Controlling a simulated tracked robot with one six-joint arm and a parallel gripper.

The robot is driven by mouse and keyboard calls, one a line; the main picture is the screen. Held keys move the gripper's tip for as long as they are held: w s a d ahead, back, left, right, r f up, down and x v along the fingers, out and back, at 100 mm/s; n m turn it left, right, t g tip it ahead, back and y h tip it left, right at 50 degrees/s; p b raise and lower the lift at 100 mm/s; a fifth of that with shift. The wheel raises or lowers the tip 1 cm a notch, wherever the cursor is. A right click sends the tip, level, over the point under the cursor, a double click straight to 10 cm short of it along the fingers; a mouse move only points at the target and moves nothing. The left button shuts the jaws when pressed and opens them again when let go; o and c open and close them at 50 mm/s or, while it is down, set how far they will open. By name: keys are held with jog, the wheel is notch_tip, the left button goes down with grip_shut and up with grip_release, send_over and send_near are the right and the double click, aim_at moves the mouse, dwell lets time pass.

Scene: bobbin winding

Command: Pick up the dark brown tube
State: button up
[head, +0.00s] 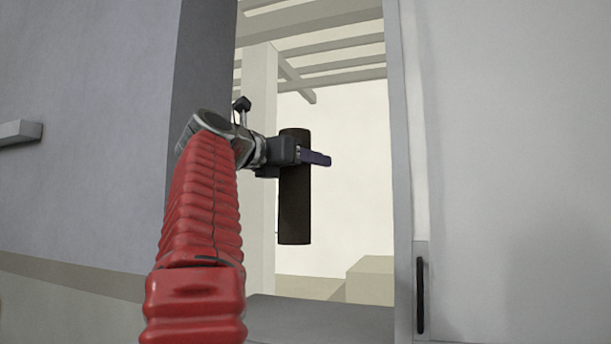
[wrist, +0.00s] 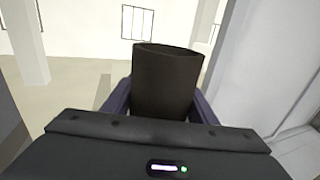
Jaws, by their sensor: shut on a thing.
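The dark brown tube (head: 295,208) hangs upright in the doorway in the head view, in the grip of my gripper (head: 314,157). My gripper is shut on the tube's upper half, with a purple finger showing across its front. In the wrist view the tube (wrist: 166,80) stands between the two purple fingers of my gripper (wrist: 165,105), and its open top end faces up. In the wrist view its lower part is hidden behind the dark gripper body.
A doorway frames the tube, with a grey wall (head: 90,120) on the left and a pale door or panel (head: 520,150) with a dark handle (head: 420,295) on the right. A pale block (head: 370,280) stands beyond. In the wrist view a pale post (wrist: 28,50) rises at the left.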

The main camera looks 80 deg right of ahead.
jog(key=shift+r, duration=0.45)
dwell(0.6)
